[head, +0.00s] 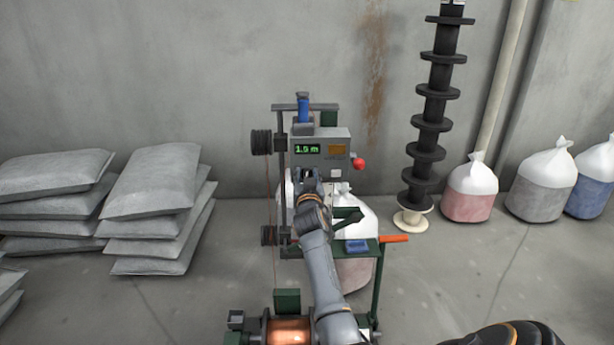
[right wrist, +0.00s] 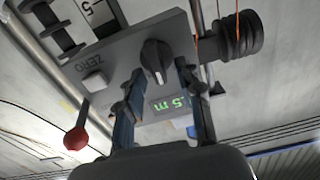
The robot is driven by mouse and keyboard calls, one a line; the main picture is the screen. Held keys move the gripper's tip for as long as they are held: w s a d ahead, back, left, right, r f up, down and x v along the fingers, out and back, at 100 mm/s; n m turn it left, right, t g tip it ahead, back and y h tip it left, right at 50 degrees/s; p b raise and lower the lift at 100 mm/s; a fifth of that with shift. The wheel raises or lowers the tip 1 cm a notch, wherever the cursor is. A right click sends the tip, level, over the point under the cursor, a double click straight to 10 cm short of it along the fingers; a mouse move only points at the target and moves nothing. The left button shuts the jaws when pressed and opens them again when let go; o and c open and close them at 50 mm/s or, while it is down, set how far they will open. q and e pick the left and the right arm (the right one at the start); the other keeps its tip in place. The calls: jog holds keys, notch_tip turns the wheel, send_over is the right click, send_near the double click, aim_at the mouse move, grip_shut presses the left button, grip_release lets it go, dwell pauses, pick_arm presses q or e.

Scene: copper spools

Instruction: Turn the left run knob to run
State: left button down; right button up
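The grey control box (head: 334,142) of the machine has a green display reading 1.5 m. In the right wrist view, a dark round knob (right wrist: 155,60) with a pale line sits on the box face (right wrist: 120,60). My right gripper (head: 308,176) is at the box's lower left and hides the knob in the head view. In the wrist view, its two fingers (right wrist: 160,70) are apart, one on each side of the knob. Whether they touch it I cannot tell.
A red ball-ended part (head: 358,163) sticks out at the box's right. A white button (right wrist: 95,81) marked ZERO is beside the knob. Black spools (head: 262,142) are at the box's left. An orange handle (head: 394,239) is lower right. Grey sacks (head: 150,180) are stacked left.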

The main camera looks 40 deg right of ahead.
grip_shut()
jog(key=shift+m, duration=0.3)
jog(key=shift+s+d+m+b, duration=0.1)
jog(key=shift+m+b, duration=0.4)
jog(key=shift+m, duration=0.6)
jog(key=shift+s+d+f+m, duration=0.1)
jog(key=shift+m, duration=0.7)
jog(key=shift+s+d+f+m, duration=0.1)
jog(key=shift+m, duration=0.7)
